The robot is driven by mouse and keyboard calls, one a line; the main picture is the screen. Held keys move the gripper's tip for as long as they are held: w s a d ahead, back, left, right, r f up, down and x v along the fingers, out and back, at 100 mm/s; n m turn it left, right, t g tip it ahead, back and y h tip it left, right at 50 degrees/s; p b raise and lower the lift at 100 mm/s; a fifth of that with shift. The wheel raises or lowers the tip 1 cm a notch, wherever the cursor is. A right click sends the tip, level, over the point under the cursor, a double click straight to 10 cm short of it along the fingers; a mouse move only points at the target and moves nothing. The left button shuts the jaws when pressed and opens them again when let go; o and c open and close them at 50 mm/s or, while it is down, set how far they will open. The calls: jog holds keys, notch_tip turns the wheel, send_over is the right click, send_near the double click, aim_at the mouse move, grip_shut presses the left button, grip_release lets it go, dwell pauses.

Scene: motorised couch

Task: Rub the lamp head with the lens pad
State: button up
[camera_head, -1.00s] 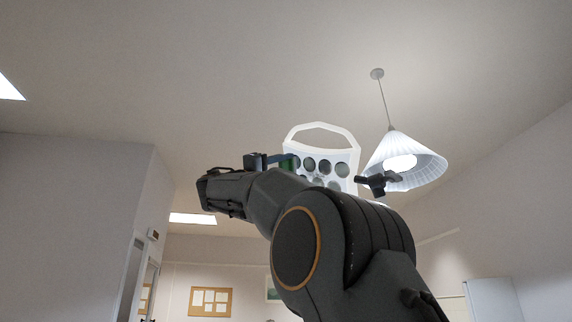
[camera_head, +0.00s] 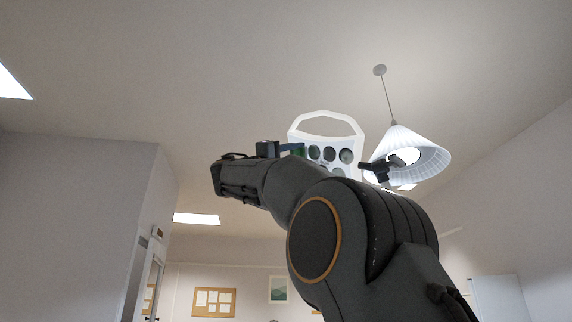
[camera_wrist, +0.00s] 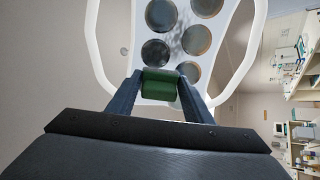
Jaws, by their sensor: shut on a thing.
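The lamp head (camera_head: 341,154) is a white panel with several round dark lenses and a white loop handle. It hangs below the ceiling in the head view, partly hidden by my arm. In the wrist view the lamp head (camera_wrist: 180,50) fills the upper middle. My gripper (camera_wrist: 160,88) is shut on a green pad, the lens pad (camera_wrist: 159,86), held between its two fingers. The pad overlaps the lower lenses in the wrist view; I cannot tell whether it touches them. In the head view my gripper (camera_head: 293,150) is at the lamp head's left edge.
A white cone pendant lamp (camera_head: 425,150) hangs from the ceiling just right of the lamp head. A dark jointed bracket (camera_head: 378,170) sits between them. Shelves (camera_wrist: 300,130) show at right in the wrist view.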

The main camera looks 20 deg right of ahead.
aim_at(315, 157)
jog(key=shift+s+d+f+b, duration=0.1)
jog(key=shift+s+d+b, duration=0.15)
jog(key=shift+s+b, duration=0.1)
jog(key=s+d+f+b, duration=0.1)
jog(key=b, duration=0.1)
jog(key=s+d+f+b, duration=0.1)
jog(key=s+b, duration=0.1)
jog(key=b, duration=0.1)
jog(key=s+d+f+b, duration=0.1)
jog(key=b, duration=0.2)
jog(key=shift+s+d, duration=0.15)
jog(key=shift+s, duration=0.15)
jog(key=shift+s+d+f+b, duration=0.5)
jog(key=shift+s+b, duration=0.2)
jog(key=shift+b, duration=0.5)
jog(key=shift+s+d+f+b, duration=0.35)
jog(key=shift+s+d+b, duration=0.3)
jog(key=shift+b, duration=0.5)
jog(key=shift+w+a+r+p, duration=0.4)
jog(key=shift+w+a+p, duration=0.15)
jog(key=shift+w+p, duration=0.15)
jog(key=shift+w+a+r+p, duration=0.4)
jog(key=shift+w+a+p, duration=0.15)
jog(key=shift+w+p, duration=0.1)
